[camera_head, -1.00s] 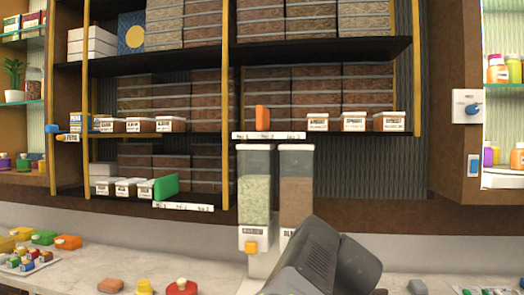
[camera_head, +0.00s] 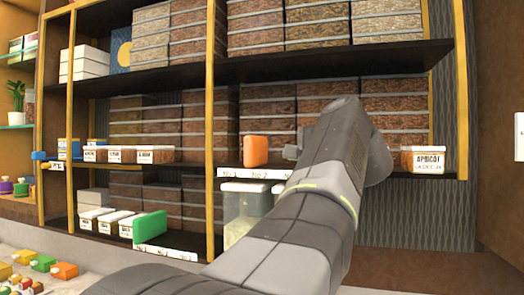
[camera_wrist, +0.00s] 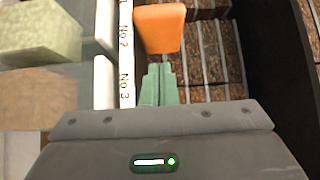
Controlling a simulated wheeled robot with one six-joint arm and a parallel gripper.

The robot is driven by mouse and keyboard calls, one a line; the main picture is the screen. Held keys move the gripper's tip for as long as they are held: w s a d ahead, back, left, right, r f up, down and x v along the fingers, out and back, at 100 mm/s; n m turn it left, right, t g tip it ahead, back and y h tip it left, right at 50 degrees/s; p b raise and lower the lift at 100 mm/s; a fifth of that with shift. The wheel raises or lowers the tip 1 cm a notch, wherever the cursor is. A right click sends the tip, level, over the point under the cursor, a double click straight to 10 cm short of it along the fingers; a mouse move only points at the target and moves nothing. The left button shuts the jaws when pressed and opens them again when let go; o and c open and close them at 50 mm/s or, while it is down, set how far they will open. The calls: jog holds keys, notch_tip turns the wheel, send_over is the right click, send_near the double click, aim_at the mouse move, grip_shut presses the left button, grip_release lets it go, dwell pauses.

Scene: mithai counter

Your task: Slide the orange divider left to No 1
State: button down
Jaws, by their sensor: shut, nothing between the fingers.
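The orange divider (camera_head: 255,151) stands upright on the middle shelf, above the label strip (camera_head: 244,174), between the No 1 and No 2 marks. In the wrist view the orange divider (camera_wrist: 161,28) is straight ahead of my gripper (camera_wrist: 159,72). The green fingertips are together and empty, close to the divider's near side. Whether they touch it I cannot tell. The label strip (camera_wrist: 127,60) runs beside them, with No 2 and No 3 readable.
Labelled tubs (camera_head: 155,155) stand left of the yellow post (camera_head: 214,120). An apricot tub (camera_head: 428,159) stands at the right. A green divider (camera_head: 150,226) is on the lower shelf. Stacked boxes (camera_head: 267,109) stand behind the orange divider.

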jog(key=p, duration=0.2)
send_near(254, 153)
jog(key=w+d, duration=0.2)
jog(key=w, duration=0.1)
jog(key=a, duration=0.1)
jog(key=w+a+p, duration=0.1)
jog(key=w+a, duration=0.1)
jog(key=a, duration=0.1)
jog(key=shift+r+p, duration=0.2)
jog(key=shift+p, duration=0.15)
jog(key=shift+w+a+f, duration=0.15)
jog(key=shift+w+a, duration=0.15)
